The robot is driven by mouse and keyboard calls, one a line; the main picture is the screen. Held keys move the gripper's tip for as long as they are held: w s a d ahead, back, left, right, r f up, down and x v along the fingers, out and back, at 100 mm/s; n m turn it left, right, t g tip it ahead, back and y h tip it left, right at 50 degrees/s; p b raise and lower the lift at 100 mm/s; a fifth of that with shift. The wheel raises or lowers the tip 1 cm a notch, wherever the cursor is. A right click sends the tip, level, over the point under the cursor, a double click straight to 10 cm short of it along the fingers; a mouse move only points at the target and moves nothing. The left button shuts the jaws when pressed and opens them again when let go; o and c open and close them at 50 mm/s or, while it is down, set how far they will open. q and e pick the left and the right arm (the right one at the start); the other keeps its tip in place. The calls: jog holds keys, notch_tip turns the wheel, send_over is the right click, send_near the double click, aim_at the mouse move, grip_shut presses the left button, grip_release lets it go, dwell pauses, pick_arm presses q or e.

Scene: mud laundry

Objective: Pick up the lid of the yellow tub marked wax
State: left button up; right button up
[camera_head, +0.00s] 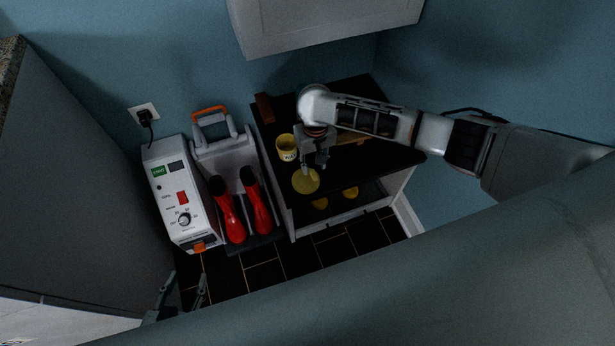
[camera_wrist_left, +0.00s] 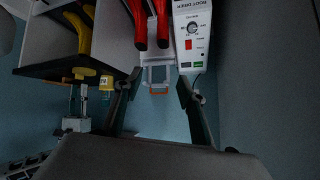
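The yellow tub (camera_head: 287,155) with a dark-lettered white label stands on the black top of the shelf unit; it also shows in the left wrist view (camera_wrist_left: 107,83). Its top looks uncovered. A round yellow lid (camera_head: 303,184) is apart from the tub, towards the shelf's front edge. My right gripper (camera_head: 316,167) points down with its fingertips at the lid and appears closed on it, seemingly just above the shelf top. The exact contact is dark and small. My left gripper (camera_head: 180,292) is low at the bottom left, away from the tub; its fingers stand apart and empty in the wrist view (camera_wrist_left: 158,90).
A white boot dryer (camera_head: 178,200) with red boots (camera_head: 228,210) stands left of the shelf unit. A brown block (camera_head: 264,108) lies at the shelf's back left. Yellow boots (camera_head: 350,191) are on the lower shelf. A white cabinet (camera_head: 320,20) hangs above.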

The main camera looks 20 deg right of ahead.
aim_at(314, 173)
jog(key=f, duration=0.2)
jog(key=f+b, duration=0.1)
jog(key=shift+s+f, duration=0.4)
jog(key=shift+w+f+b, duration=0.2)
jog(key=shift+f+b, duration=0.05)
jog(key=shift+b, duration=0.1)
jog(key=shift+r, duration=0.15)
jog(key=c, duration=0.8)
pick_arm(q)
jog(key=shift+w+d+r, duration=0.15)
jog(key=shift+w+d, duration=0.2)
jog(key=shift+w, duration=0.2)
pick_arm(e)
grip_shut()
